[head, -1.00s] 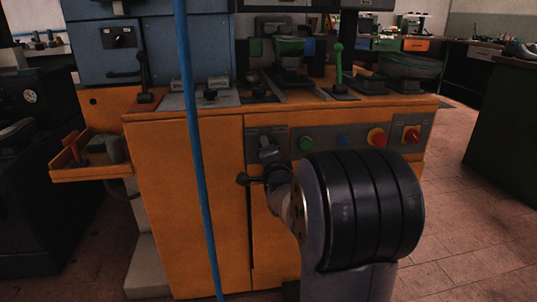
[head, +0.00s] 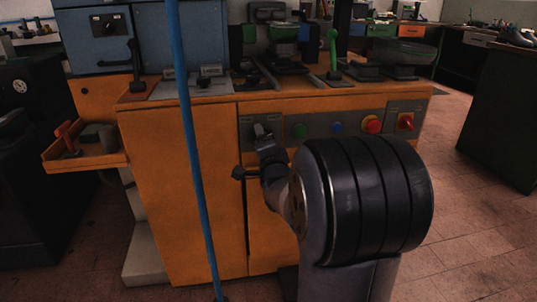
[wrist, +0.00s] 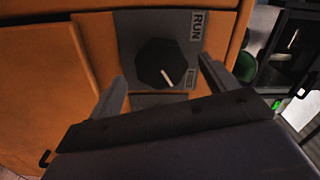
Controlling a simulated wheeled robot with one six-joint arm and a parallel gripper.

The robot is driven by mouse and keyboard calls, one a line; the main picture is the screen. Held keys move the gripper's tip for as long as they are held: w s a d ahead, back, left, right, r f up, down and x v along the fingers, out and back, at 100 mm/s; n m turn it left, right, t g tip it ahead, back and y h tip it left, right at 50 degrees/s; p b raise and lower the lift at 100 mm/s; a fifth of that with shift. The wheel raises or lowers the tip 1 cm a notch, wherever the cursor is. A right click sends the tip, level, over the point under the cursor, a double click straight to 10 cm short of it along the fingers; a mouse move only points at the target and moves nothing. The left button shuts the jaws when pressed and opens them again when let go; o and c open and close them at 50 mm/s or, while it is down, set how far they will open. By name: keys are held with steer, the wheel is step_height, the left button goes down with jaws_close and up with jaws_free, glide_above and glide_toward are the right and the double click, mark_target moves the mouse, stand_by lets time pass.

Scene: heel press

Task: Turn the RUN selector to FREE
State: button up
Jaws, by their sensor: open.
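The RUN selector (wrist: 158,65) is a black many-sided knob with a white pointer line on a grey plate, seen in the wrist view. Its pointer slants down and to the right in that picture, roughly toward a small label (wrist: 191,79) too small to read surely. A larger RUN label (wrist: 199,26) is at the plate's upper right. My gripper (wrist: 160,72) is open, its two fingers on either side of the knob's lower part, with gaps visible. In the head view my gripper (head: 262,132) is at the left end of the control panel, largely hiding the selector.
The orange cabinet (head: 180,190) carries a green button (head: 299,131), a blue button (head: 337,127) and red knobs (head: 371,124) right of the selector. A blue pole or hose (head: 187,130) crosses the view at left.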

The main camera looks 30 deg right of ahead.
steer(key=p+v, duration=0.1)
steer(key=v, duration=0.7)
steer(key=shift+s+p, duration=0.15)
steer(key=shift+p, duration=0.15)
steer(key=b+x, duration=0.2)
steer(key=x, duration=0.8)
steer(key=shift+w, duration=0.4)
